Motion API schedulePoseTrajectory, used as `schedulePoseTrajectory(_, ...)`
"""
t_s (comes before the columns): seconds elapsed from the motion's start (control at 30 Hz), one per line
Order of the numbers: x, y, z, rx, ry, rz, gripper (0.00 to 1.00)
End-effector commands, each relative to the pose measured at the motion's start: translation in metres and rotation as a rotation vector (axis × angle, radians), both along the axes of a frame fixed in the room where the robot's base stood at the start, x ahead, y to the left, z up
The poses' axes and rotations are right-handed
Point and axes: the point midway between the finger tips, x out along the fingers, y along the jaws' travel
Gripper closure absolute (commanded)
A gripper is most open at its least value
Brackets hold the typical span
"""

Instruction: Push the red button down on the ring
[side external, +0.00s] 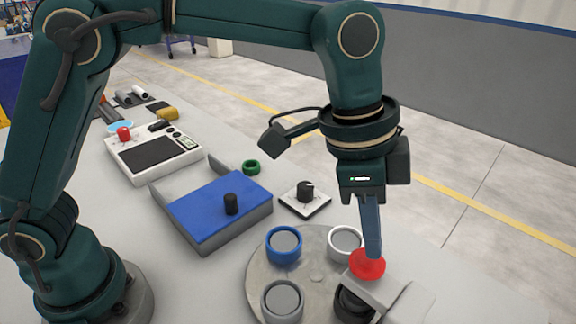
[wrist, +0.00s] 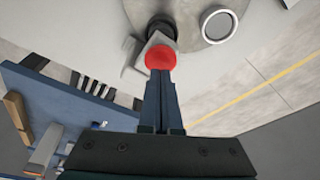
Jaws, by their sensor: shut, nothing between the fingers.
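The red button (side external: 367,264) is a round red cap at the right side of the round grey plate, near a light grey block. It also shows in the wrist view (wrist: 160,57), right at my fingertips. My gripper (side external: 373,254) is shut and empty, pointing down, with its fingertips at the top of the red button. They appear to touch it; whether the button is pressed in I cannot tell. A black ring (side external: 354,304) sits below the button, partly hidden by the grey block (side external: 372,288).
The round plate (side external: 258,274) also carries a blue ring (side external: 284,244), a white ring (side external: 346,241) and a grey ring (side external: 282,300). A blue-topped box (side external: 215,208) with a black knob, a small black knob on a white base (side external: 305,198) and a green ring (side external: 251,167) stand behind.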

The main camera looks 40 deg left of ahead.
Motion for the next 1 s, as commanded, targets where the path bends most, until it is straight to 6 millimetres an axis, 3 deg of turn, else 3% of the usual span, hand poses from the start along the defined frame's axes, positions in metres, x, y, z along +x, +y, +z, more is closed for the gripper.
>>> schedulePoseTrajectory(1.0, 0.0001, -0.0002, -0.0081, 0.000, 0.001, 0.000, 1.00)
